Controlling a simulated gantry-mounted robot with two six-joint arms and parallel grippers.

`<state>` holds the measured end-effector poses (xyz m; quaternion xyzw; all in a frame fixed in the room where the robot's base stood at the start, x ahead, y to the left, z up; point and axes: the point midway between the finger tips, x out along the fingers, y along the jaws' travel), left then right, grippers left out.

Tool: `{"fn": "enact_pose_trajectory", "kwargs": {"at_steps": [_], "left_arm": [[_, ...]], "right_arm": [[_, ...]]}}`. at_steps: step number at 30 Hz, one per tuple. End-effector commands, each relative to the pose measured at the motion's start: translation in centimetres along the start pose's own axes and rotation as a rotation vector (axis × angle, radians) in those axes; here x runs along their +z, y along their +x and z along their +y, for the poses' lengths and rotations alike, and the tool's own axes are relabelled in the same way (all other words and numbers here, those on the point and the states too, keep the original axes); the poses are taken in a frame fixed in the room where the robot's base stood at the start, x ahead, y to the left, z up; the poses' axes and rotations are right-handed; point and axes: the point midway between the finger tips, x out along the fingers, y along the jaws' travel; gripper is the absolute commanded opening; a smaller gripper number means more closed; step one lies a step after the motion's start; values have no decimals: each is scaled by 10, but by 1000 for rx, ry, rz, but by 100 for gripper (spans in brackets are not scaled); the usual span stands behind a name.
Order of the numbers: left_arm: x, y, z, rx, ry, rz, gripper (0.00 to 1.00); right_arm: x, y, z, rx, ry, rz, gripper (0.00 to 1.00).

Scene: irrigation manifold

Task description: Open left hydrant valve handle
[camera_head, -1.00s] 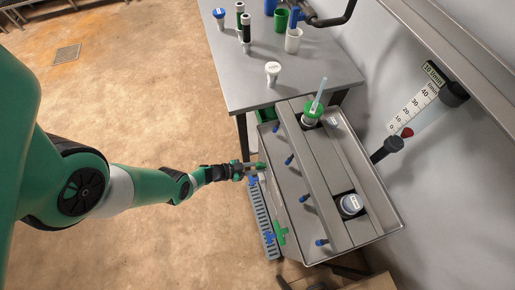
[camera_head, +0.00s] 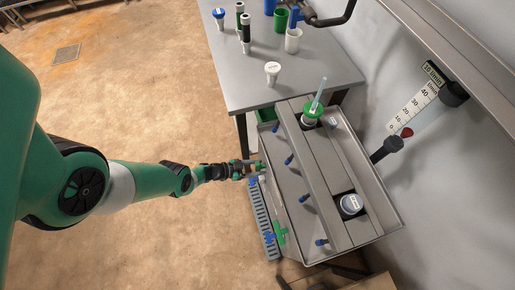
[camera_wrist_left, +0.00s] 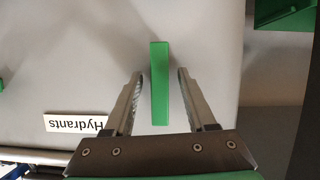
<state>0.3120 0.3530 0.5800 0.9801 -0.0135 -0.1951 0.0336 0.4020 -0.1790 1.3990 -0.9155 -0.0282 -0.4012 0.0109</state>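A green bar-shaped handle (camera_wrist_left: 160,84) stands out from a grey panel in the left wrist view, beside an upside-down "Hydrants" label (camera_wrist_left: 75,123). My left gripper (camera_wrist_left: 159,74) is open, with one finger on each side of the handle and a visible gap on both sides. In the head view my left gripper (camera_head: 250,168) is at the left side of the grey manifold bench (camera_head: 290,205), near its far corner. The handle is small and partly hidden by the fingers there. My right gripper is not in view.
A blue-grey slotted rack (camera_head: 262,220) runs along the bench's left side, with a green cross-shaped part (camera_head: 279,234) near its lower end. Several blue-tipped pegs (camera_head: 289,159) stand on the bench. A grey table (camera_head: 265,85) holds bottles and cups. The floor on the left is clear.

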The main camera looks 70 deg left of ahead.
Motion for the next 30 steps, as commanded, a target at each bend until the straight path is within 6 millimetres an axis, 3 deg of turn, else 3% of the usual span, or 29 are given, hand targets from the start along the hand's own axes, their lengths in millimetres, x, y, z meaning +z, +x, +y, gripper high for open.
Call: {"fn": "enact_pose_trajectory", "kwargs": {"at_steps": [8, 21, 30], "left_arm": [[-1, -7, -1, -3, 0, -1, 56], [-4, -91, -1, -8, -5, 1, 56], [0, -116, 0, -1, -1, 0, 56]], "right_arm": [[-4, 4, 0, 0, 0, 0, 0], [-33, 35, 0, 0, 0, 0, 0], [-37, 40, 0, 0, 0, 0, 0]]}}
